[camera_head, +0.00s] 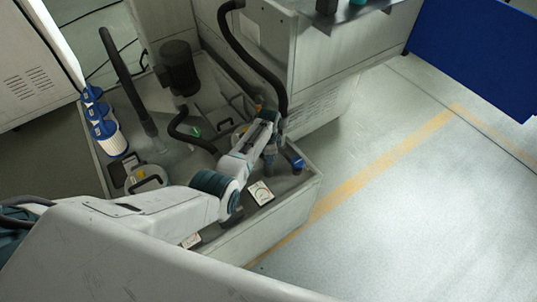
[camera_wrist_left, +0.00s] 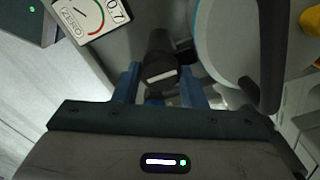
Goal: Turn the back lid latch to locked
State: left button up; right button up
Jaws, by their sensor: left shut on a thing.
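My left arm reaches in from the left over the grey tank in the head view, its wrist low near the tank's right side. In the left wrist view my left gripper (camera_wrist_left: 160,80) has its blue fingers shut on a black latch-like part with a pale mark (camera_wrist_left: 161,73). This looks like the back lid latch; its turn position is not clear. A round pale lid (camera_wrist_left: 215,42) with a black handle lies right of the fingers. In the head view the arm and gripper hide most of this spot. My right gripper is not in view.
The tank (camera_head: 285,207) holds another lid with a black handle (camera_head: 147,180), a dark motor (camera_head: 178,68) and black hoses. A dial gauge card (camera_head: 261,193) sits close to my arm; it also shows in the left wrist view (camera_wrist_left: 92,14). Open floor (camera_head: 400,210) lies to the right.

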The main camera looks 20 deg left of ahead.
pick_arm(q)
jog(key=shift+w+r, duration=0.1)
jog(key=o, duration=1)
notch_tip(320, 180, up, 11)
jog(key=shift+f+b, duration=0.15)
jog(key=shift+b, duration=0.4)
